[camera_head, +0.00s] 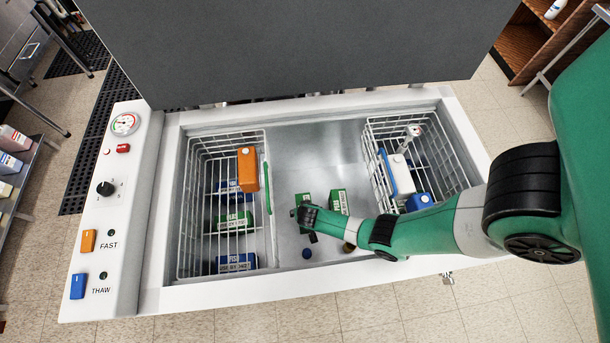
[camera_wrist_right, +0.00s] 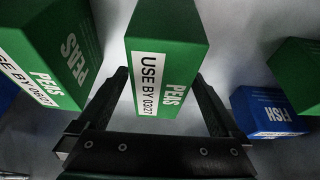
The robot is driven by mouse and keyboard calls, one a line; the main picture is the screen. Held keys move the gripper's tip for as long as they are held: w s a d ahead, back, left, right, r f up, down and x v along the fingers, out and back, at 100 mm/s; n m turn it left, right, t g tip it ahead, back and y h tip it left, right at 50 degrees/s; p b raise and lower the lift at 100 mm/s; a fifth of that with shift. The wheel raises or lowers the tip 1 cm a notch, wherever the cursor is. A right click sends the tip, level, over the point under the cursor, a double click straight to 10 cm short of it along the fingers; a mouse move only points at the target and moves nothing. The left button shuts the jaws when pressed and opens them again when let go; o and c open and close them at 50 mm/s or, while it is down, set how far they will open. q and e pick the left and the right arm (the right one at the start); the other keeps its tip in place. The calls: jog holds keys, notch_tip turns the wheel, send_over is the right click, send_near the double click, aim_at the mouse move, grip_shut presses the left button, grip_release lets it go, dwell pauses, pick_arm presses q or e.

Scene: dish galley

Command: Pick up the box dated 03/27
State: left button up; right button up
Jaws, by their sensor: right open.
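In the right wrist view, a green PEAS box (camera_wrist_right: 166,40) carries a white label reading USE BY 03/27. My right gripper (camera_wrist_right: 162,85) is open, with one finger on each side of the lower part of this box. In the head view my right gripper (camera_head: 308,220) is over the chest's middle bay, by two green boxes, one on the left (camera_head: 305,198) and one on the right (camera_head: 338,200). The arm hides part of that area, and I cannot tell there which box is dated 03/27. My left gripper is not in view.
Another PEAS box (camera_wrist_right: 55,50) with a different date stands left of the fingers; a blue FISH box (camera_wrist_right: 267,112) and a green box (camera_wrist_right: 298,75) lie right. Wire baskets holding boxes hang left (camera_head: 222,137) and right (camera_head: 385,122). The chest rim (camera_head: 290,301) surrounds the bay.

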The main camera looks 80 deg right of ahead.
jog(key=shift+f+b, duration=0.25)
jog(key=shift+b, duration=0.05)
jog(key=shift+c, duration=0.3)
grip_shut()
dwell(0.4)
